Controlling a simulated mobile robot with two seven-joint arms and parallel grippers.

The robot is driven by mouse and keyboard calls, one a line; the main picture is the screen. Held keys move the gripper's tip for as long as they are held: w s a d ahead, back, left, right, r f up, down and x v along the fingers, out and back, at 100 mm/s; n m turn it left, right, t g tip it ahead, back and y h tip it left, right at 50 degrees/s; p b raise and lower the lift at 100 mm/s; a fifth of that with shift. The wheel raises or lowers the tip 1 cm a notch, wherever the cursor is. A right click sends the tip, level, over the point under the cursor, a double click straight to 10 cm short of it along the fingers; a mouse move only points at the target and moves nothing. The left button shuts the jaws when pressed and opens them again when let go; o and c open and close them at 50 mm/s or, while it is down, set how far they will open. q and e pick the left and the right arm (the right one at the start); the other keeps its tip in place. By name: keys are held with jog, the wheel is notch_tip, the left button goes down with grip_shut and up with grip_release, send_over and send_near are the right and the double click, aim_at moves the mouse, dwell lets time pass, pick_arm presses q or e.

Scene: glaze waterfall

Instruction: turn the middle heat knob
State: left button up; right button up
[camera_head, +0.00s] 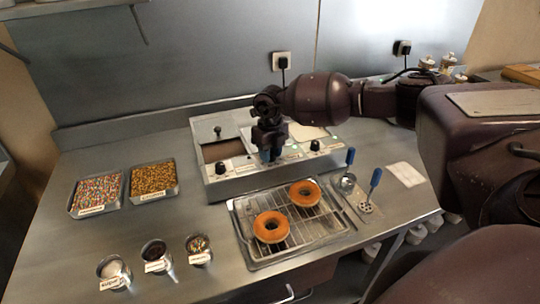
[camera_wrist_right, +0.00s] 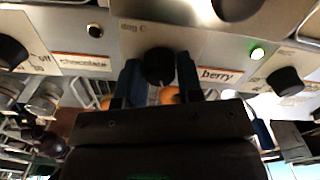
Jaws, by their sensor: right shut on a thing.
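The middle heat knob (camera_wrist_right: 159,66) is a black round knob on the steel front panel, between the "chocolate" and "berry" labels in the right wrist view. My right gripper (camera_wrist_right: 160,78) has its two blue-lined fingers on either side of this knob and is shut on it. In the head view my right gripper (camera_head: 270,150) points down at the front of the warmer unit (camera_head: 210,185) and hides the middle knob. The left knob (camera_head: 220,168) and right knob (camera_head: 315,145) show on the same panel. My left gripper is not in view.
Two glazed doughnuts lie on a wire rack tray (camera_head: 262,262) in front of the warmer. Two sprinkle trays (camera_head: 125,190) and several small bowls stand at left. Two blue-handled utensils (camera_head: 374,180) and a white cloth (camera_head: 406,174) lie at right.

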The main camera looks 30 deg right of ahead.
jog(key=n+b, duration=0.1)
jog(key=n, duration=0.2)
jog(key=n+b, duration=0.1)
jog(key=n, duration=0.1)
jog(key=shift+n, duration=0.3)
jog(key=n+b, duration=0.1)
jog(key=n, duration=0.2)
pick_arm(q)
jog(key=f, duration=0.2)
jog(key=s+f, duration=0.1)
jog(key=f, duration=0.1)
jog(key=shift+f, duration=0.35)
pick_arm(e)
jog(key=shift+n, duration=0.6)
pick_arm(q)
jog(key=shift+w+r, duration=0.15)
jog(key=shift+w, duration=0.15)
pick_arm(e)
jog(key=shift+r, duration=0.1)
jog(key=o, duration=0.9)
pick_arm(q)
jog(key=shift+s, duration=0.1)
